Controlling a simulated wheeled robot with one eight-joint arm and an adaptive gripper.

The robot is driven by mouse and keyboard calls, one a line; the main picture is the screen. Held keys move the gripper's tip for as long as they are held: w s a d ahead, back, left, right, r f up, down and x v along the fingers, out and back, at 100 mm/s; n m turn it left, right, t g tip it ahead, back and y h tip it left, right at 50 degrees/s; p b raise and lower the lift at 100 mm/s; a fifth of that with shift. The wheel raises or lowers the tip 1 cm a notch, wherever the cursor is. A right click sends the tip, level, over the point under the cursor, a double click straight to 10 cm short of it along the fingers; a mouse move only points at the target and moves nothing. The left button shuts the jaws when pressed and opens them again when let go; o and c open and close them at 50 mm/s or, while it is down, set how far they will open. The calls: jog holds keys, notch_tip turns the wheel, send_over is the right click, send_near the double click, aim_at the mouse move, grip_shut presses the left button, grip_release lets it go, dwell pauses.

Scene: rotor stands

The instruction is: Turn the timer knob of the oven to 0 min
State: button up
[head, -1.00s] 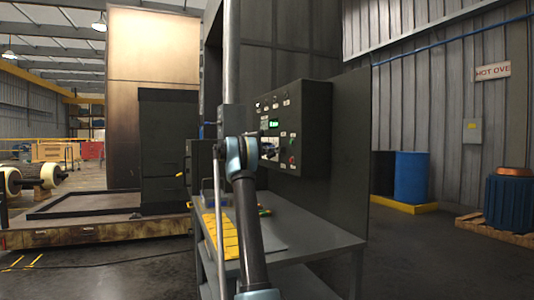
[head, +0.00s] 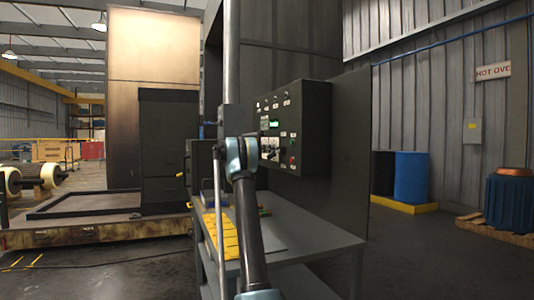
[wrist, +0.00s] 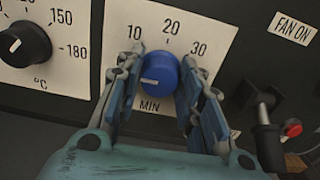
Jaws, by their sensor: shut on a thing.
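The oven's timer knob (wrist: 160,74) is blue and sits on a white dial plate marked 10, 20, 30 and MIN. The left finger covers the plate there, so no 0 mark is visible. My gripper (wrist: 161,64) is shut on the knob, one finger on each side. In the head view the dark control panel (head: 312,118) stands right of my arm, which hides part of its lower left; the knob is not distinct there.
A black temperature knob (wrist: 25,44) is left of the timer dial. A black lever (wrist: 266,130) and a red button (wrist: 292,127) are at the right, below a FAN ON label (wrist: 292,27). A grey bench (head: 310,238) stands below the panel.

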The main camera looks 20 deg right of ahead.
jog(key=shift+w, duration=0.15)
jog(key=o, duration=1.1)
jog(key=shift+a+f, duration=0.1)
jog(key=shift+c, duration=0.2)
jog(key=a, duration=1.2)
jog(key=shift+s, duration=0.2)
